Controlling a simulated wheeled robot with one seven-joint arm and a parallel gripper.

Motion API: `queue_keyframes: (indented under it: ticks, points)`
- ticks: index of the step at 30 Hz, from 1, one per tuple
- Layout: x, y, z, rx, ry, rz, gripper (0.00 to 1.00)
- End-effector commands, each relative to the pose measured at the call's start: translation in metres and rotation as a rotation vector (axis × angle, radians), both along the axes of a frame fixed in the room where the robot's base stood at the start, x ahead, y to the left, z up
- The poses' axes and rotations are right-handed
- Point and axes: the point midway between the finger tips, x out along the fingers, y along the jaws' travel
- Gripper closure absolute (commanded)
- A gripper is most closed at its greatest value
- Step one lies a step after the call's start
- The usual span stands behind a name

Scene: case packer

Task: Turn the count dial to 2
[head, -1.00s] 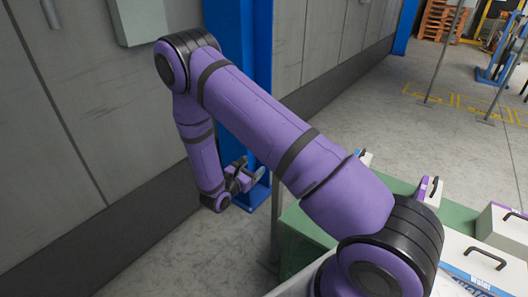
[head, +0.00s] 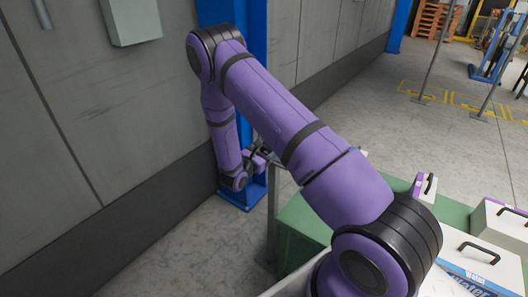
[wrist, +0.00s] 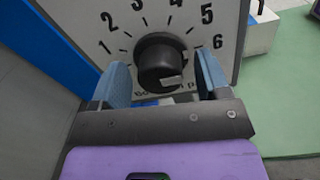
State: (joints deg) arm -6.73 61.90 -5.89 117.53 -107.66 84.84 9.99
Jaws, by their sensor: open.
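The count dial is a black round knob (wrist: 158,58) on a pale panel (wrist: 88,18) with numbers 1 to 6 arched around it, 1 at left and 6 at right. A small pale patch shows on the knob's lower right; I cannot tell which number it marks. My gripper (wrist: 162,74) is open, with a blue-grey finger on each side of the knob. I cannot tell whether the fingers touch it. In the head view my gripper (head: 262,157) is small beside the blue column, and the dial cannot be made out there.
A blue column (head: 242,190) and grey wall (head: 60,120) stand close to my arm. A green surface (head: 303,222), a metal post (head: 274,205) and white boxes with handles (head: 490,232) are at right. Open floor lies beyond.

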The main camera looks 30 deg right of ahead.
Motion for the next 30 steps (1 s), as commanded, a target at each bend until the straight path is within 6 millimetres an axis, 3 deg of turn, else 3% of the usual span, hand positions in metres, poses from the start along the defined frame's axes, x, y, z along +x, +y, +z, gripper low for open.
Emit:
queue_keyframes:
  ticks: [2, 9, 20, 30]
  points:
    - [0.0, 0.0001, 0.0, 0.0, 0.0, 0.0, 0.31]
    - [-0.0002, 0.0002, 0.0, 0.0, 0.0, 0.0, 0.8]
    - [-0.0001, 0.0009, 0.0001, -0.017, 0.047, 0.0, 0.8]
    - [0.0005, 0.0019, 0.0003, -0.1, 0.271, 0.002, 0.8]
